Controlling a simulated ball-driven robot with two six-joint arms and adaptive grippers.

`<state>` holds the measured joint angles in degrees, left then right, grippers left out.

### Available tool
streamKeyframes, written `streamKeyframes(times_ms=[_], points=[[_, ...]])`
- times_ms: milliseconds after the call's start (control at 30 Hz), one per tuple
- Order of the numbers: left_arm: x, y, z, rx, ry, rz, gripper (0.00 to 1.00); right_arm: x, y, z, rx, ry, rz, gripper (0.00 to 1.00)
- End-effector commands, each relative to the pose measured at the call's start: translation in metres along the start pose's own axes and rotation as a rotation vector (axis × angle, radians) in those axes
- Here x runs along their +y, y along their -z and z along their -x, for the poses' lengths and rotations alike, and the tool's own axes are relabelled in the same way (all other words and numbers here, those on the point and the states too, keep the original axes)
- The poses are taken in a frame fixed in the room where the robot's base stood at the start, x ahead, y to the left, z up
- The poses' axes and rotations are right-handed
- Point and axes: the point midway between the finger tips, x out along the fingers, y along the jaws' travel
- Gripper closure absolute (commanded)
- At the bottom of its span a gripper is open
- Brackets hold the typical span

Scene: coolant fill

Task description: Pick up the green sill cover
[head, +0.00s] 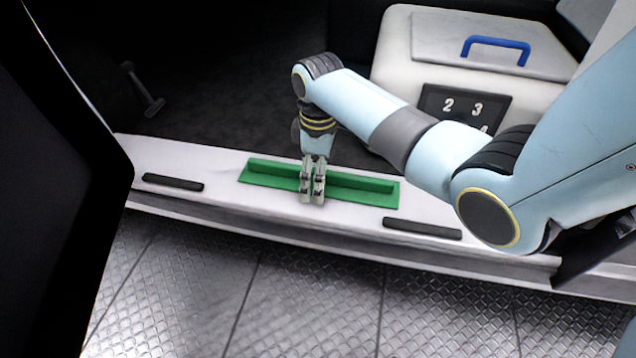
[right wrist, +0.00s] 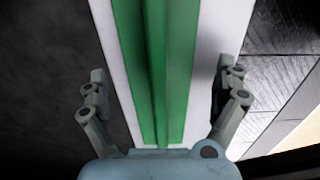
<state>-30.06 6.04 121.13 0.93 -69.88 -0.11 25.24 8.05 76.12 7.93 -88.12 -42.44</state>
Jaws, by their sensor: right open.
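The green sill cover (head: 352,187) lies flat along the white door sill in the head view, with a raised rib along its length. My right gripper (head: 312,198) points down over the middle of the cover. In the right wrist view the green sill cover (right wrist: 157,60) runs lengthwise between the fingers of my right gripper (right wrist: 162,98). The fingers are spread wide, one on each side of the cover, with gaps to it. Whether the fingertips touch the sill cannot be told. My left gripper is not in view.
The white sill (head: 225,163) carries a black strip (head: 173,182) left of the cover and another black strip (head: 422,228) on its right. A white box (head: 400,50) with a blue handle (head: 496,46) stands behind. Diamond-plate floor (head: 310,300) lies in front.

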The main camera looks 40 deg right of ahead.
Motion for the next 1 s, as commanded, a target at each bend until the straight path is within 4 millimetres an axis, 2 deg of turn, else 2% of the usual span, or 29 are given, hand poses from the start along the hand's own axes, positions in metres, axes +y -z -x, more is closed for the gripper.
streamKeyframes(times_ms=[33,300,800,833,1000], points=[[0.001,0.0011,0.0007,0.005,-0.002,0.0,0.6,0.0002,-0.0001,-0.0049,-0.001,0.0,0.0,0.01],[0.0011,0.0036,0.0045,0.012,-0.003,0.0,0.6,0.001,0.0005,-0.0031,0.002,-0.003,0.0,0.02],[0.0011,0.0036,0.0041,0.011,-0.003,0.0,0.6,0.0008,0.0001,-0.0034,0.001,-0.002,0.0,0.68],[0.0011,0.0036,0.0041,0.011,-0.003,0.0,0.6,0.0008,0.0001,-0.0034,0.001,-0.002,0.0,0.7],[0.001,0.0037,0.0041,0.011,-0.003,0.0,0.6,0.0009,0.0002,-0.0033,0.001,-0.002,0.0,0.7]])
